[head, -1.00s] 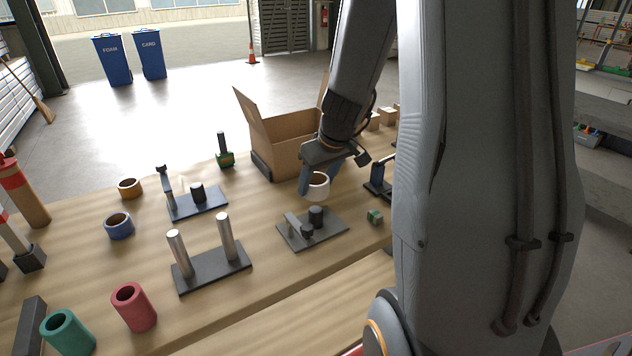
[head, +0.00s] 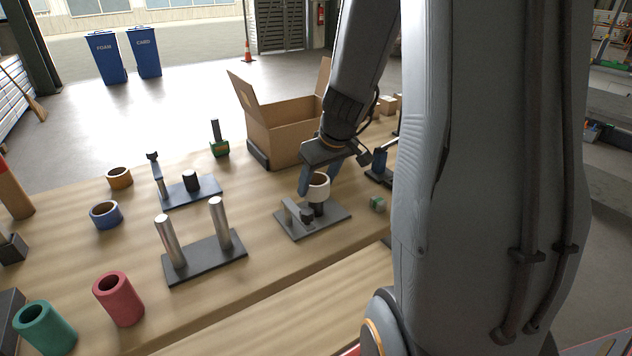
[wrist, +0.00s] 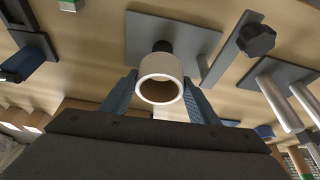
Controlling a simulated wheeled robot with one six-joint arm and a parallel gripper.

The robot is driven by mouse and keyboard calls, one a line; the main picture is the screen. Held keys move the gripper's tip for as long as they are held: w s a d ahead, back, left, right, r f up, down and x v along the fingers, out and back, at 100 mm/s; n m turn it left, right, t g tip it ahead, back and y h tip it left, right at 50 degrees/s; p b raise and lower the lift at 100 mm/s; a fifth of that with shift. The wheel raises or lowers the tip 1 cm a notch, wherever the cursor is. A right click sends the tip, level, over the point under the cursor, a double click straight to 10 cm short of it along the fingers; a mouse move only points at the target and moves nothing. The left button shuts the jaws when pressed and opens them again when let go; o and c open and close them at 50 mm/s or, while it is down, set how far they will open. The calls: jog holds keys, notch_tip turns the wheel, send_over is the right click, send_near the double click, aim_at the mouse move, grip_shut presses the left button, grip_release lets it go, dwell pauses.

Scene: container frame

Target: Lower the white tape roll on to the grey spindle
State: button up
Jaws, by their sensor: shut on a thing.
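The white tape roll (head: 319,192) is held upright, with its hole facing up, between the two blue-grey fingers of my gripper (head: 318,182). The grey spindle (head: 317,210) stands on a dark base plate (head: 335,219), directly below the roll in the head view. The roll's lower edge covers the spindle's top there, so I cannot tell whether the tip is inside the hole. In the wrist view the roll (wrist: 160,91) sits between both fingers, and the dark spindle (wrist: 162,46) shows just past its rim. No spindle shows through the hole.
A twin-post stand (head: 205,257) and another spindle plate (head: 192,190) are to the left. An open cardboard box (head: 285,140) stands behind.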

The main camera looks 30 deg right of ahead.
aim_at(317, 196)
jog(key=shift+f+b, duration=2.4)
jog(key=shift+b, duration=0.2)
jog(key=o, duration=1.1)
jog(key=shift+r, duration=0.1)
jog(key=v, duration=0.7)
jog(key=shift+s+r, duration=0.2)
jog(key=shift+r, duration=0.05)
jog(key=shift+r+p, duration=0.1)
jog(key=shift+p, duration=0.25)
